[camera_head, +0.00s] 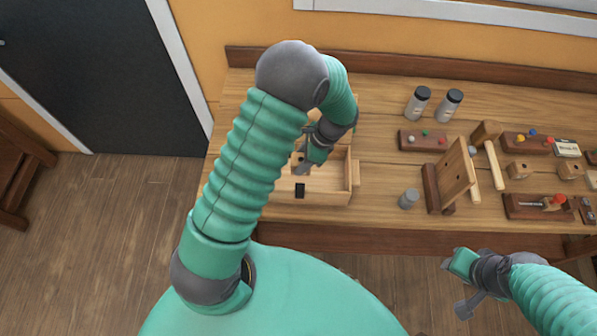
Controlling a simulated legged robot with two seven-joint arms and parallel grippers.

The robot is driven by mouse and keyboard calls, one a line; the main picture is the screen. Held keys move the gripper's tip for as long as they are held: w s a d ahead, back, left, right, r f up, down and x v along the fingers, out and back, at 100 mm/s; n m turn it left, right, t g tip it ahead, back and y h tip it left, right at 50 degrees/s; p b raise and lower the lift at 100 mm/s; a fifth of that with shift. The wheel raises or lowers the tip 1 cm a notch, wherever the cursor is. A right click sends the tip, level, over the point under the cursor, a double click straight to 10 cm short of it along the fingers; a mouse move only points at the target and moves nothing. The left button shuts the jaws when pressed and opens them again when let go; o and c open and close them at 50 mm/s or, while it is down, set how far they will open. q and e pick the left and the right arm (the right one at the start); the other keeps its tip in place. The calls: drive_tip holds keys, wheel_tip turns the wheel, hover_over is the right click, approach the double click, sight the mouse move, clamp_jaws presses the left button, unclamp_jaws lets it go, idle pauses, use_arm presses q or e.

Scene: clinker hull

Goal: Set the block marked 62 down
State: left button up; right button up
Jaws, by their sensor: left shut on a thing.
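My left gripper (301,165) points down into an open light-wood tray (353,174) on the workbench. It is shut on the block marked 62, which is mostly hidden by the fingers and arm. I cannot read any number on it or tell whether it touches the tray floor. My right gripper (457,287) is open and empty, its fingers apart, in front of the bench's near edge at the lower right.
Right of the tray stand a grey cylinder (409,199) and a tilted wooden board on a stand (457,175). Two dark-lidded jars (418,102) stand behind. A mallet (487,131), small wooden blocks (518,170) and racks crowd the right. The workbench (390,165) has some bare wood between them.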

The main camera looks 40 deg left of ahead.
use_arm(q)
drive_tip(key=f, duration=0.3)
drive_tip(key=f+p, duration=0.1)
drive_tip(key=f, duration=0.3)
drive_tip(key=shift+w+f, duration=0.2)
drive_tip(key=shift+f, duration=0.05)
drive_tip(key=shift+d, duration=0.2)
drive_tip(key=shift+f, duration=0.25)
drive_tip(key=o, duration=1.2)
drive_tip(key=shift+a+r, duration=0.1)
drive_tip(key=shift+o, duration=1.3)
drive_tip(key=shift+a, duration=0.1)
